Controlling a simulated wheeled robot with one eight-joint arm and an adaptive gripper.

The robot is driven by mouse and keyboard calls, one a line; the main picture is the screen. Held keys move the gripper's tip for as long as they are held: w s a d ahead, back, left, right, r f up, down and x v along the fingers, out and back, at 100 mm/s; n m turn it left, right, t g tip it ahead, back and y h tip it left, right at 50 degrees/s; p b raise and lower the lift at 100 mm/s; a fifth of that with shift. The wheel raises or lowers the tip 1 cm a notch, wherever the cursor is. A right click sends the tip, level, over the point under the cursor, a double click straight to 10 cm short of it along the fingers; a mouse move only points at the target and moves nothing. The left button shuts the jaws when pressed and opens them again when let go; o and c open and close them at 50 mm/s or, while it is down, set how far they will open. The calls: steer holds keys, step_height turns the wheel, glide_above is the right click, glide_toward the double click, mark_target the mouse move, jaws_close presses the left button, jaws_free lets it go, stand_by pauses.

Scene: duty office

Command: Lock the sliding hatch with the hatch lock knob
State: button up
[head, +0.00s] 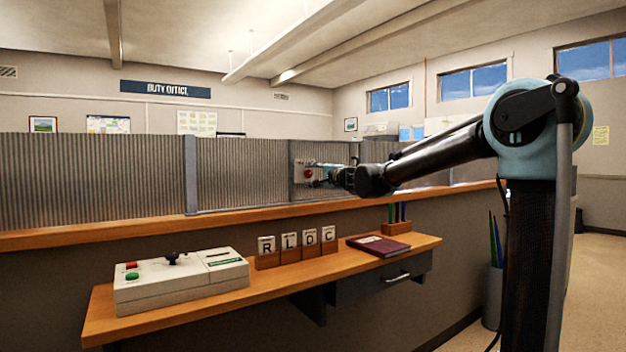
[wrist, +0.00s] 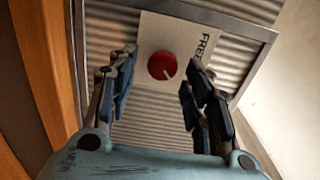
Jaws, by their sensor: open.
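The hatch lock knob (wrist: 162,65) is a round red knob with a pale pointer line, on a light plate (wrist: 205,38) marked "FREE". The pointer aims to the lower right in the wrist view. In the head view the knob (head: 308,173) shows small on its plate, left of my gripper. The sliding hatch (wrist: 148,132) is a corrugated grey panel in a metal frame. My gripper (wrist: 160,85) is open, its blue-grey fingers on either side of the knob in the picture. I cannot tell the remaining distance to it; no contact shows.
A wooden counter ledge (head: 130,235) runs below the corrugated panels. On the lower shelf (head: 270,285) stand a control box (head: 180,280) with a joystick and buttons, letter blocks (head: 290,246) and a dark red book (head: 378,246). A pen holder (head: 396,227) stands behind the book.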

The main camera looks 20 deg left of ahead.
steer(key=v, duration=1)
steer(key=shift+d, duration=0.15)
steer(key=s+d+f+n+g+h, duration=0.2)
steer(key=s+d+f+g+h, duration=0.1)
steer(key=s+d+f, duration=0.8)
steer(key=s+d+f+n+g+h, duration=0.3)
steer(key=s+d+f+h, duration=0.3)
steer(key=s+d+f, duration=0.6)
steer(key=s+d+f+n+g+h, duration=0.3)
steer(key=s+d+f, duration=0.9)
steer(key=d+f, duration=0.7)
steer(key=shift+d+f+h, duration=0.25)
steer(key=shift+d+h, duration=0.15)
steer(key=shift+h, duration=0.5)
